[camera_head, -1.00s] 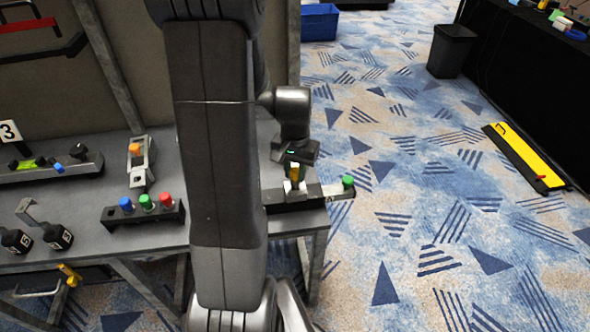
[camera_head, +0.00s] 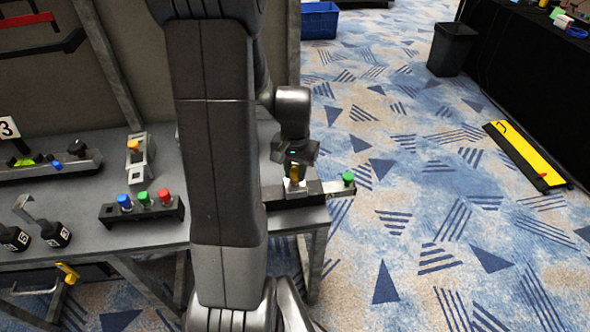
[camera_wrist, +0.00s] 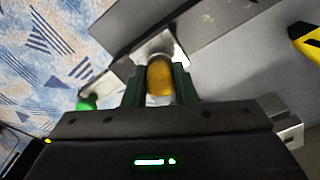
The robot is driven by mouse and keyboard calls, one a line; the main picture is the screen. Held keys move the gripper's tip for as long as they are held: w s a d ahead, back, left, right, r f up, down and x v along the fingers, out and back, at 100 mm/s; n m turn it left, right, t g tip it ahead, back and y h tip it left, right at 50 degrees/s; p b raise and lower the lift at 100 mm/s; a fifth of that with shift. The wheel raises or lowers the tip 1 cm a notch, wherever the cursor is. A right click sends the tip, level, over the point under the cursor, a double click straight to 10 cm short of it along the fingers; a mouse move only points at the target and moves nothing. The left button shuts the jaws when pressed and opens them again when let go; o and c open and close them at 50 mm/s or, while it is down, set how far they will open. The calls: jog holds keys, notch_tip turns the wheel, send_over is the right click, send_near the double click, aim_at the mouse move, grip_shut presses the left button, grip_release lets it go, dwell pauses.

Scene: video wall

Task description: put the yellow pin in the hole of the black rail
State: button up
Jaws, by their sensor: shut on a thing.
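The yellow pin (camera_head: 294,174) is between the fingers of my gripper (camera_head: 295,170) at the right end of the bench. In the wrist view the pin (camera_wrist: 160,78) shows its rounded end between the two dark green fingers of my gripper (camera_wrist: 160,88), which are shut on it. The black rail (camera_head: 310,192) lies on the bench right below the gripper. A pale metal piece (camera_wrist: 164,48) is at the pin's far end. The hole and the pin's lower end are hidden, so I cannot tell whether the pin is in the hole.
A flat bar with a green knob (camera_head: 348,178) juts past the bench's right edge. A black block with blue, green and red knobs (camera_head: 142,212) stands to the left. My arm covers the middle of the bench (camera_head: 80,225).

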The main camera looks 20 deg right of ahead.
jog(key=shift+f+b, duration=0.3)
jog(key=shift+f, duration=0.2)
jog(key=o, duration=1.6)
jog(key=shift+c, duration=0.2)
jog(key=shift+r, duration=0.1)
jog(key=shift+r+p, duration=2.75)
jog(key=shift+r, duration=0.75)
jog(key=shift+f, duration=0.15)
